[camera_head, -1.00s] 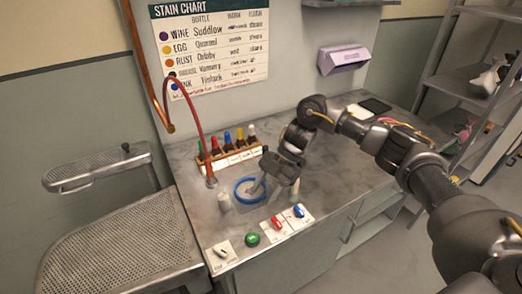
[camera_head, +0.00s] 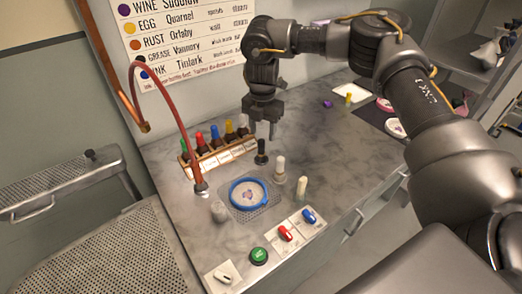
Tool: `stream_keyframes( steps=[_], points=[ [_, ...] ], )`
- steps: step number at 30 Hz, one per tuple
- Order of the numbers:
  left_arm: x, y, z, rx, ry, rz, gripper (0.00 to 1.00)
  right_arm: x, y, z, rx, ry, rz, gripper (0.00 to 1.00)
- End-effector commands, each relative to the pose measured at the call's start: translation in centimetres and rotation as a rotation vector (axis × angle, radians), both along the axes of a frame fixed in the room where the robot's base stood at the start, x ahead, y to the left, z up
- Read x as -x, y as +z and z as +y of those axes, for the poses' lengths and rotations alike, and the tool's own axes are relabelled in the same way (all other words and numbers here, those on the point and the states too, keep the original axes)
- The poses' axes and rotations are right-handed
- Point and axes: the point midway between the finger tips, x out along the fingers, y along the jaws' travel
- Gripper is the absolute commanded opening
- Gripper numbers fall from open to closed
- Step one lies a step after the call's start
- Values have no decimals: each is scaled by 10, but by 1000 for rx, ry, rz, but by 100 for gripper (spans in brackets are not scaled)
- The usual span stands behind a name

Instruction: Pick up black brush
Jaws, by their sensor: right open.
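The black brush (camera_head: 261,152) stands upright on the grey marbled counter, between the bottle rack and a white-topped upright piece. My right gripper (camera_head: 262,133) points down just above and behind it, with its fingers apart and nothing seen between them. The picture does not clearly show whether a finger touches the brush top. My left gripper is out of view.
A blue ring (camera_head: 248,194) holding stained cloth lies in front. White-topped (camera_head: 280,169), cream (camera_head: 301,188) and grey (camera_head: 218,211) upright pieces stand around it. A bottle rack (camera_head: 218,154) and red hose (camera_head: 174,106) are at left. Switches line the front edge.

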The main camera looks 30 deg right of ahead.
Motion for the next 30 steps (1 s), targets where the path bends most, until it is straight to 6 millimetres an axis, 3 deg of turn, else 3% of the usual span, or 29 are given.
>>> stream_keyframes(
  steps=[8,13,21,30],
  points=[
    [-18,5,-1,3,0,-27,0,-1,-20,2,-1,3,-1,49],
    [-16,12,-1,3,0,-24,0,0,-28,3,2,4,2,49],
    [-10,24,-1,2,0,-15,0,2,-66,5,1,4,2,49],
    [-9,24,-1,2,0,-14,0,1,-72,5,0,3,0,49]
  ],
)
